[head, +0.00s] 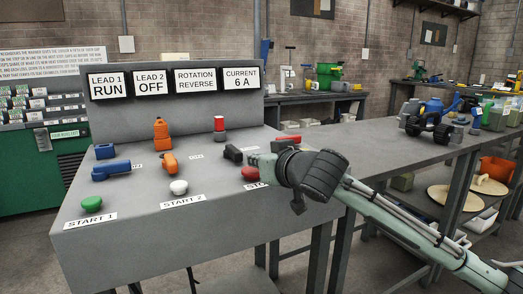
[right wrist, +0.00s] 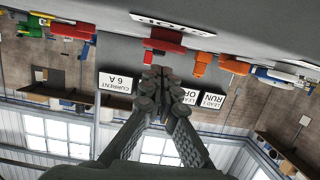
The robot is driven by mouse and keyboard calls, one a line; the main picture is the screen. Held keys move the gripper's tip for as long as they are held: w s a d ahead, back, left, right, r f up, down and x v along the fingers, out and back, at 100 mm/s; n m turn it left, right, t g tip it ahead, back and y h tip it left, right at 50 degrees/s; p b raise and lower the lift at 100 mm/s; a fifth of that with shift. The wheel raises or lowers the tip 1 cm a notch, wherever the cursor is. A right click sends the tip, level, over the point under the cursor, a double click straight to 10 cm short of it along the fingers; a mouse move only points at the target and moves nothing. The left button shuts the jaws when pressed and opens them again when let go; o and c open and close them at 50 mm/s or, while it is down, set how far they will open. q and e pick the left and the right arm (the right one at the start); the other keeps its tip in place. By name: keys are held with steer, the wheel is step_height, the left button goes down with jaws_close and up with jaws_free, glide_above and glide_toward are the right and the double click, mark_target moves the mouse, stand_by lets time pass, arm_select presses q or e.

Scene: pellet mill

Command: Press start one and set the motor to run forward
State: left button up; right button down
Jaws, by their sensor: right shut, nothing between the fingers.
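On the grey console (head: 140,225), the green button (head: 92,203) is labelled START 1, the white button (head: 179,187) START 2. A red button (head: 250,174) stands by a partly hidden STOP label. Behind the buttons are a blue handle (head: 112,170), an orange handle (head: 168,164) and a black handle (head: 232,154). The lead 1 sign (head: 106,84) reads RUN, the lead 2 sign (head: 150,82) OFF, the rotation sign (head: 195,80) REVERSE. My right gripper (head: 298,206) is shut and empty at the console's right side. In the right wrist view its fingertips (right wrist: 160,78) appear near the red button. My left gripper is out of view.
The current sign (head: 241,78) reads 6 A. A tall orange control (head: 161,134) and a red-topped control (head: 219,128) stand at the console's back. A grey table (head: 365,135) adjoins on the right. The console's left front is clear of my arm.

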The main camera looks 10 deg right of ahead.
mark_target(255, 177)
steer(key=shift+f, duration=0.7)
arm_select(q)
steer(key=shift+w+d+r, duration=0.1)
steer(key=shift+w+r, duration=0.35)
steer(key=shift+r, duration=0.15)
arm_select(e)
steer(key=shift+f, duration=0.55)
steer(key=shift+s+f, duration=0.1)
steer(key=shift+f, duration=0.6)
steer(key=shift+s+f, duration=0.1)
steer(key=shift+s, duration=0.05)
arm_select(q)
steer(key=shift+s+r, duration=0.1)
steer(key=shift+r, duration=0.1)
arm_select(e)
steer(key=r+v, duration=0.1)
steer(key=v, duration=1.1)
steer(key=shift+r, duration=0.15)
